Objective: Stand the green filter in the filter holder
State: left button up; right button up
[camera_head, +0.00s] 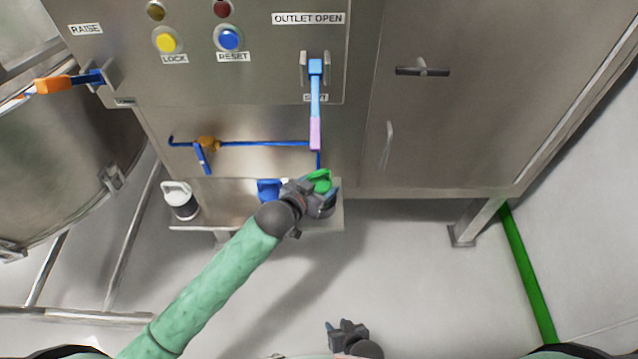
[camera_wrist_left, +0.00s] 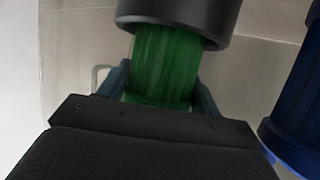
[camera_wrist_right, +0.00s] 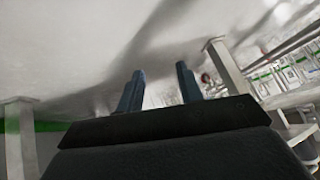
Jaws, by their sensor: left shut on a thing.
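The green filter (camera_head: 319,181) is in my left gripper (camera_head: 322,196), above the right part of a low steel shelf. In the left wrist view the filter's ribbed green body (camera_wrist_left: 165,65) is between the two fingers. A dark grey round part (camera_wrist_left: 180,14) surrounds its upper end in that view; I cannot tell whether it is the filter's cap or the filter holder. No filter holder is clearly visible. My right gripper (camera_head: 345,333) is low at the bottom of the head view; its fingers (camera_wrist_right: 158,88) are apart with nothing between them.
A blue filter-like part (camera_head: 268,188) stands just left of my left gripper; it also shows in the left wrist view (camera_wrist_left: 300,110). A white canister (camera_head: 179,201) stands at the shelf's left end. A blue-and-pink lever (camera_head: 315,105) hangs above the gripper. The floor (camera_head: 410,285) at right is clear.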

pick_arm(q)
jog(key=shift+f, duration=0.1)
pick_arm(e)
jog(key=shift+w+r, duration=0.1)
jog(key=shift+r, duration=0.05)
pick_arm(q)
jog(key=o, duration=0.9)
jog(key=shift+f, duration=0.1)
jog(key=shift+o, duration=0.9)
pick_arm(e)
jog(key=shift+w+r, duration=0.2)
jog(key=shift+w, duration=0.4)
